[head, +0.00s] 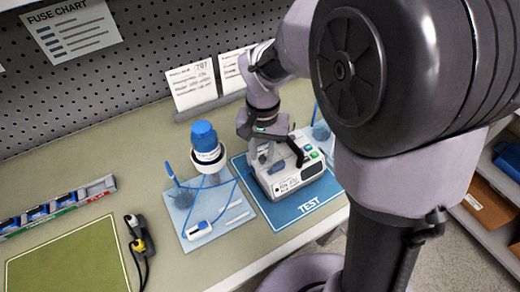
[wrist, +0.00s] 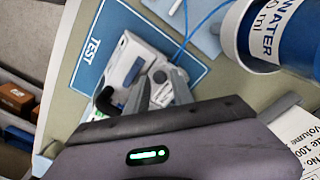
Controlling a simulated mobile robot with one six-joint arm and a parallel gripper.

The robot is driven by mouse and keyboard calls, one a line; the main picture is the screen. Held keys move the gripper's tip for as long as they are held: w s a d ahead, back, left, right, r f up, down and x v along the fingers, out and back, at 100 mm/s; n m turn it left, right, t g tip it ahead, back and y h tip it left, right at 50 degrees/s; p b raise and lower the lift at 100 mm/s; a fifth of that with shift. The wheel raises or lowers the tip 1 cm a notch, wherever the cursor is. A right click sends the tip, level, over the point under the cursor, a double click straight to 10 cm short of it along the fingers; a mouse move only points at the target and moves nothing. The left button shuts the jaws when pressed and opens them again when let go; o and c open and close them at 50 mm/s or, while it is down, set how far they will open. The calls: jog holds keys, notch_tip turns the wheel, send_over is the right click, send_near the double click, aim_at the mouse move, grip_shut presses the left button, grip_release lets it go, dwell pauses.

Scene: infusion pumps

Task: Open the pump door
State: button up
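The white pump (head: 313,171) stands on the blue mat marked TEST (head: 309,207), with a dark carry handle (head: 295,150) and small coloured buttons on it. In the wrist view the pump (wrist: 128,52) shows a blue oblong part (wrist: 135,71) on its white face. My gripper (head: 263,155) is over the left part of the pump in the head view. In the wrist view its two grey fingers (wrist: 160,84) stand apart, with part of the pump visible between them. I cannot tell whether they touch the pump. The door's edge is not clear.
A blue-capped water bottle (head: 207,150) stands left of the pump, near a pale tray (head: 185,212) with blue tubing and a small white device (head: 199,229). Cards (head: 192,85) stand behind. A green mat (head: 70,262) lies at the left.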

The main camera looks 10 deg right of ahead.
jog(key=shift+f, duration=0.6)
grip_shut()
jog(key=shift+r, duration=0.1)
